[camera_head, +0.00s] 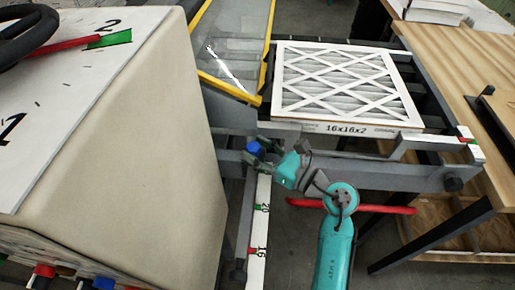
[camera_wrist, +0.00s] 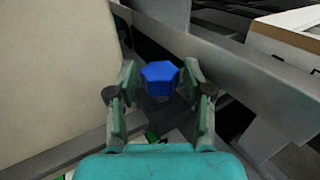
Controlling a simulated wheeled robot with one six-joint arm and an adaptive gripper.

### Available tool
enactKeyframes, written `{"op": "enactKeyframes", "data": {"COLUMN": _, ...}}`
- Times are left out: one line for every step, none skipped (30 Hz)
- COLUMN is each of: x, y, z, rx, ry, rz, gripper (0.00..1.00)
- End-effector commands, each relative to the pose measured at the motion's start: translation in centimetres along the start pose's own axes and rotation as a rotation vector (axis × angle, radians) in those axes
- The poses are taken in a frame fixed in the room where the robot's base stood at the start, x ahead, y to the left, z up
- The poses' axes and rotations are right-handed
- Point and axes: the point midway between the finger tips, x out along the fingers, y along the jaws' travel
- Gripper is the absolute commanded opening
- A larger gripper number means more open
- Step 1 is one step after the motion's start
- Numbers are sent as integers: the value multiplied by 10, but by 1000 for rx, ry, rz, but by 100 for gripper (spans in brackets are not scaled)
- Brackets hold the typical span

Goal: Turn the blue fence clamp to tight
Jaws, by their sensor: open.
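The blue fence clamp (camera_wrist: 160,77) is a faceted blue knob in the middle of the wrist view. It also shows in the head view (camera_head: 254,147), at the grey rail left of my arm. My gripper (camera_wrist: 159,88) is open, with one finger on each side of the knob. I cannot tell whether the fingers touch it; in the wrist view a gap shows on both sides. In the head view my gripper (camera_head: 276,150) is just right of the knob. The clamp's lower part is dark and partly hidden.
A large beige box (camera_head: 130,130) stands close on the left. A boxed filter marked 16x16x2 (camera_head: 345,85) lies on the rollers behind. A yellow-framed guard (camera_head: 232,50) stands behind the clamp. A scale strip (camera_head: 259,230) runs below it. A red bar (camera_head: 390,209) and wooden table (camera_head: 465,60) are right.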

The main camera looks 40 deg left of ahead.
Motion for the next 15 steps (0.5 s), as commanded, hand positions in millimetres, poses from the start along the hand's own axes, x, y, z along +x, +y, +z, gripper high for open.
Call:
{"op": "enactKeyframes", "data": {"x": 1, "y": 0, "z": 0, "rx": 0, "ry": 0, "rz": 0, "gripper": 51}}
{"op": "enactKeyframes", "data": {"x": 1, "y": 0, "z": 0, "rx": 0, "ry": 0, "rz": 0, "gripper": 51}}
{"op": "enactKeyframes", "data": {"x": 1, "y": 0, "z": 0, "rx": 0, "ry": 0, "rz": 0, "gripper": 51}}
{"op": "enactKeyframes", "data": {"x": 1, "y": 0, "z": 0, "rx": 0, "ry": 0, "rz": 0, "gripper": 51}}
{"op": "enactKeyframes", "data": {"x": 1, "y": 0, "z": 0, "rx": 0, "ry": 0, "rz": 0, "gripper": 51}}
{"op": "enactKeyframes", "data": {"x": 1, "y": 0, "z": 0, "rx": 0, "ry": 0, "rz": 0, "gripper": 51}}
{"op": "enactKeyframes", "data": {"x": 1, "y": 0, "z": 0, "rx": 0, "ry": 0, "rz": 0, "gripper": 51}}
{"op": "enactKeyframes", "data": {"x": 1, "y": 0, "z": 0, "rx": 0, "ry": 0, "rz": 0, "gripper": 49}}
{"op": "enactKeyframes", "data": {"x": 1, "y": 0, "z": 0, "rx": -1, "ry": 0, "rz": 0, "gripper": 39}}
{"op": "enactKeyframes", "data": {"x": 1, "y": 0, "z": 0, "rx": -1, "ry": 0, "rz": 0, "gripper": 31}}
{"op": "enactKeyframes", "data": {"x": 1, "y": 0, "z": 0, "rx": -1, "ry": 0, "rz": 0, "gripper": 24}}
{"op": "enactKeyframes", "data": {"x": 1, "y": 0, "z": 0, "rx": -1, "ry": 0, "rz": 0, "gripper": 14}}
{"op": "enactKeyframes", "data": {"x": 1, "y": 0, "z": 0, "rx": -1, "ry": 0, "rz": 0, "gripper": 6}}
{"op": "enactKeyframes", "data": {"x": 1, "y": 0, "z": 0, "rx": -1, "ry": 0, "rz": 0, "gripper": 6}}
{"op": "enactKeyframes", "data": {"x": 1, "y": 0, "z": 0, "rx": -1, "ry": 0, "rz": 0, "gripper": 6}}
